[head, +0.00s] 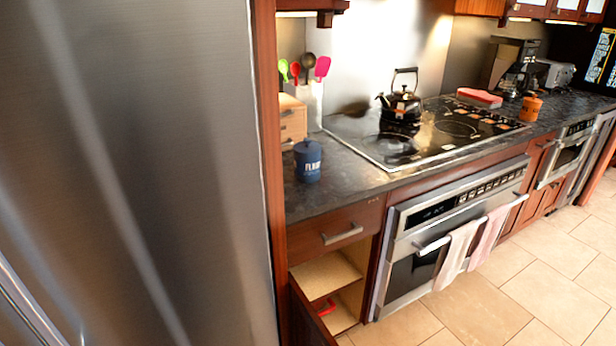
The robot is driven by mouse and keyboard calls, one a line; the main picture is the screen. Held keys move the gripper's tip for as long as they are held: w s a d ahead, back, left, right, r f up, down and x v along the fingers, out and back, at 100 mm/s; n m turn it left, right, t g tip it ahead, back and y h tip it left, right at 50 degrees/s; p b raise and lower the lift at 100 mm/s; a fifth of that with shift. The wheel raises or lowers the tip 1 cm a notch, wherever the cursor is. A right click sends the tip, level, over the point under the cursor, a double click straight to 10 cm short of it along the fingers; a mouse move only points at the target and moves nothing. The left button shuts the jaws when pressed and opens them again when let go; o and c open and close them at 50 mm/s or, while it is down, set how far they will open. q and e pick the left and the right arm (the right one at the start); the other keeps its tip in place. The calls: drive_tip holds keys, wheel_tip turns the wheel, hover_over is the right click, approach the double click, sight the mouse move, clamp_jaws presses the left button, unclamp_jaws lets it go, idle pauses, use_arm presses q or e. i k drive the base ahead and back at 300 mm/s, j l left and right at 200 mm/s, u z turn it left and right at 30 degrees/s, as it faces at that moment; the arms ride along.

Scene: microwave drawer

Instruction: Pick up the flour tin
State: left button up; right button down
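The flour tin (307,162) is a small dark blue canister with a knobbed lid and white lettering. It stands upright on the dark stone counter (335,186), near the counter's left end beside the tall fridge. Neither of my grippers shows in the head view.
A large steel fridge (140,170) fills the left side. A wooden box (292,120) and a utensil holder (309,100) stand behind the tin. A kettle (401,106) sits on the cooktop (450,135). Below the counter, a cabinet door (305,315) hangs open. The tiled floor at right is clear.

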sight(307, 168)
drive_tip(key=i+l+u, duration=0.1)
drive_tip(key=l, duration=0.25)
drive_tip(key=i+l, duration=0.25)
drive_tip(key=l, duration=0.15)
drive_tip(key=i+l+u, duration=0.15)
drive_tip(key=l, duration=0.25)
drive_tip(key=i, duration=0.05)
